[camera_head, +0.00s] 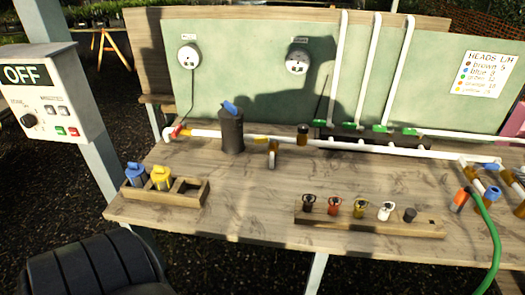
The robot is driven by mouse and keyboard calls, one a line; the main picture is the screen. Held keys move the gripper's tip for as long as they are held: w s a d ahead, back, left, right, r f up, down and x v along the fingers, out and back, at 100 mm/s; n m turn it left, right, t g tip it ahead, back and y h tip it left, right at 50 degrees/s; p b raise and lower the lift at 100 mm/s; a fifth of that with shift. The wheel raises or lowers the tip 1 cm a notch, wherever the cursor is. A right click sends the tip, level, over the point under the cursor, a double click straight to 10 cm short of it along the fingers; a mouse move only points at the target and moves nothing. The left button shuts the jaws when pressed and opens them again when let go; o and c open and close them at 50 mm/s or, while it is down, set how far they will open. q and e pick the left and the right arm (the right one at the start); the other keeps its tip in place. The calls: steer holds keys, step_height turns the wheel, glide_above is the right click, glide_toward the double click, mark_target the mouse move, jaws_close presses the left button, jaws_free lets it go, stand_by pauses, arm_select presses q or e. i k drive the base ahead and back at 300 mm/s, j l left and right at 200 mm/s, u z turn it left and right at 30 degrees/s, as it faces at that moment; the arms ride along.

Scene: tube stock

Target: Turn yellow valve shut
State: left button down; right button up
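A small yellow handle (261,138), which looks like the yellow valve, lies along the white horizontal pipe (360,147), just right of the dark cylinder. It is small here, so I cannot tell its exact angle or whether the valve is open or shut. A brown fitting (273,150) hangs below the pipe beside it. Neither of my grippers is in view, and nothing is seen touching the handle.
A dark cylinder with a blue top (231,132) stands left of the yellow handle. A red handle (178,131) sits at the pipe's left end. A wooden holder (190,198) and a rack (330,220) stand in front. A green hose (493,240) crosses the right edge.

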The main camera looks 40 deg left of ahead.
mark_target(264, 139)
steer(key=k+j+u, duration=0.1)
steer(key=u, duration=0.25)
steer(key=k+j+u, duration=0.15)
steer(key=u, duration=0.15)
